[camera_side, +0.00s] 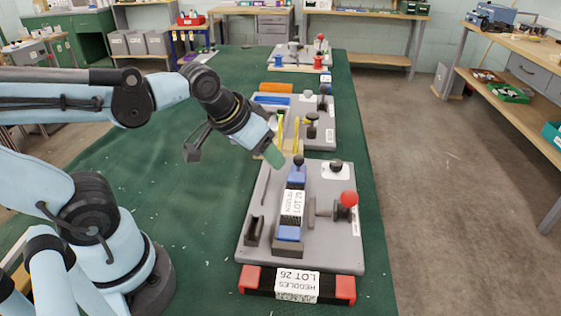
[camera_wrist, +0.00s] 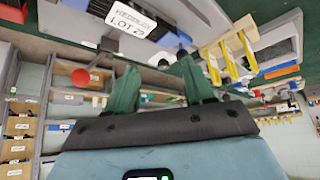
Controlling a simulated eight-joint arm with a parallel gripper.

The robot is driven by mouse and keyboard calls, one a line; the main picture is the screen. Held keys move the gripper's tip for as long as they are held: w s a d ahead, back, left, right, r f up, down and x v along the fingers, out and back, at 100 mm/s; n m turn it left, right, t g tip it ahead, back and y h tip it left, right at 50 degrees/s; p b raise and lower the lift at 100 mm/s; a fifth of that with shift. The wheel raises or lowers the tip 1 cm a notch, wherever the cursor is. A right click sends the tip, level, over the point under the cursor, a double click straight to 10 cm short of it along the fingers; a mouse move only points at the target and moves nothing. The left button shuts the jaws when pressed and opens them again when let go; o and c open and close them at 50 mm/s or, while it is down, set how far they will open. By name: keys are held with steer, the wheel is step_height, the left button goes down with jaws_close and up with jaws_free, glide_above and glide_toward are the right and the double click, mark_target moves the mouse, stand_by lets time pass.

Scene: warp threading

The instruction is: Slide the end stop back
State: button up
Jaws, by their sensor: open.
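The nearest grey fixture board (camera_side: 262,205) lies on the green bench. A blue carriage with a white label (camera_side: 292,205) sits along its middle. A black knob (camera_side: 298,160) stands at the carriage's far end. A red ball on a lever (camera_side: 349,199) is at the right. A dark slotted block (camera_side: 254,231) is at the left. I cannot tell for certain which part is the end stop. My gripper (camera_side: 273,154) is above the board's far left edge, near the black knob. In the wrist view its green fingers (camera_wrist: 160,88) are apart, with nothing seen between them.
A second board with yellow posts (camera_side: 279,132) stands just beyond; the posts also show in the wrist view (camera_wrist: 228,58). A third board (camera_side: 300,55) is farther back. A red-ended tray labelled LOT 26 (camera_side: 261,283) is at the near edge. The green bench (camera_side: 190,220) is clear on the left.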

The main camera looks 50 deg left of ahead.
mark_target(298, 159)
steer(key=w+a+n+g+y, duration=0.25)
steer(key=w+n, duration=0.35)
steer(key=w, duration=0.3)
steer(key=shift+g+h, duration=0.25)
steer(key=shift+x, duration=5.95)
steer(key=shift+d, duration=0.2)
steer(key=shift+c, duration=0.3)
